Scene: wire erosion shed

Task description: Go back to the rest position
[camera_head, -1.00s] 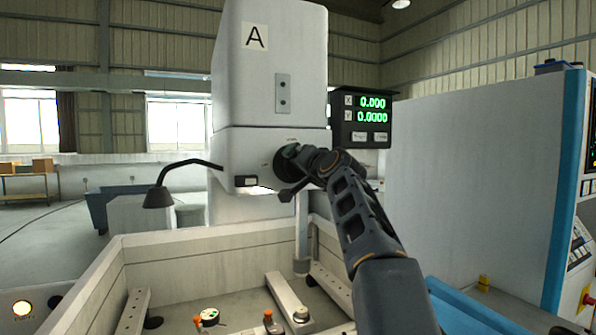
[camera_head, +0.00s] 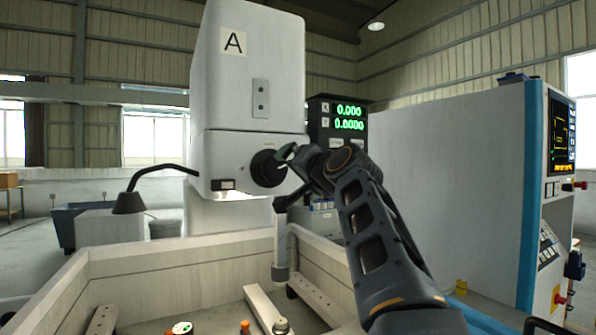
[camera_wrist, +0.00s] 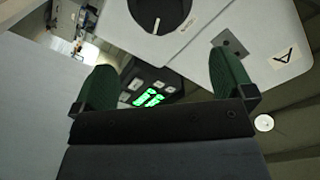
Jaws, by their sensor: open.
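My gripper (camera_head: 284,153) is raised in front of the machine head, just right of its round black knob (camera_head: 266,168). In the wrist view the two green fingers of my gripper (camera_wrist: 165,75) are wide apart with nothing between them. The knob (camera_wrist: 160,14) shows beyond the fingertips, with a white mark on its face, apart from both fingers. The white machine head (camera_head: 248,80) bears a label with the letter A. My arm reaches up from the lower right of the head view.
A readout (camera_head: 345,116) with green digits hangs right of the machine head. A black lamp (camera_head: 130,202) is at left. The work tank (camera_head: 170,275) with clamps and orange-topped parts lies below. A tall cabinet (camera_head: 440,190) with a blue edge stands at right.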

